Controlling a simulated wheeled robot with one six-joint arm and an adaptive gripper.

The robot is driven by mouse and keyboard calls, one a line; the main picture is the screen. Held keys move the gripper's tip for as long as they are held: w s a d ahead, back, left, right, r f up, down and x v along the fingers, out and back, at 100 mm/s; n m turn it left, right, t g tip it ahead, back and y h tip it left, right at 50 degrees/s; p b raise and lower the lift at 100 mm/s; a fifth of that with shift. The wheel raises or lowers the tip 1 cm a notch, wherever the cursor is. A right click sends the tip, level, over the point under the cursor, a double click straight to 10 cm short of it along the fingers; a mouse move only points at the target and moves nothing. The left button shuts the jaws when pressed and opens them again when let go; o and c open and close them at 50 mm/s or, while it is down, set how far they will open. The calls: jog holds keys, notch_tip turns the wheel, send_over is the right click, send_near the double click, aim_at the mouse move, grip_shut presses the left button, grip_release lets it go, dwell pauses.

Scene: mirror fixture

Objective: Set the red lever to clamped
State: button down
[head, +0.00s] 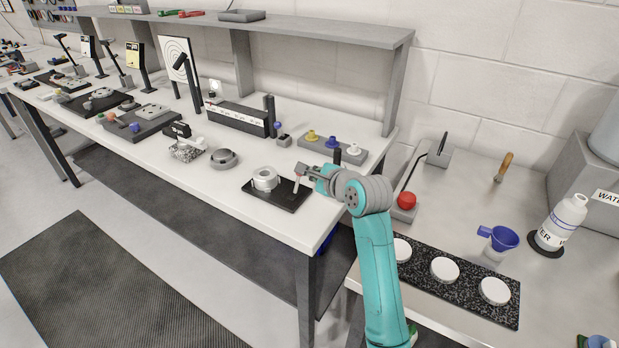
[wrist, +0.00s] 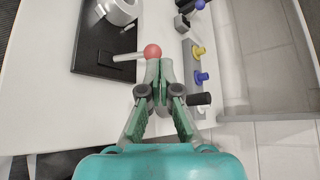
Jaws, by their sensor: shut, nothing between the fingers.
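The fixture is a black plate (head: 290,202) with a white and grey ring-shaped part (head: 265,178) on it, near the front edge of the white bench. The plate (wrist: 90,55) also shows at the upper left of the wrist view. The red lever (head: 297,183) has a pale shaft and stands at the plate's right side. Its red ball knob (wrist: 152,51) is clear in the wrist view, with the shaft running left from it. My gripper (wrist: 155,82) is shut and empty, its fingertips right by the knob. I cannot tell whether they touch it.
A grey block with yellow, blue and white knobs (head: 333,141) stands behind my gripper. A grey round part (head: 224,158) lies left of the plate.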

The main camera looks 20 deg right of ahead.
jog(key=v, duration=1)
jog(key=shift+d+r, duration=0.3)
jog(key=shift+r, duration=0.05)
jog(key=shift+s, duration=0.1)
jog(key=shift+s, duration=0.1)
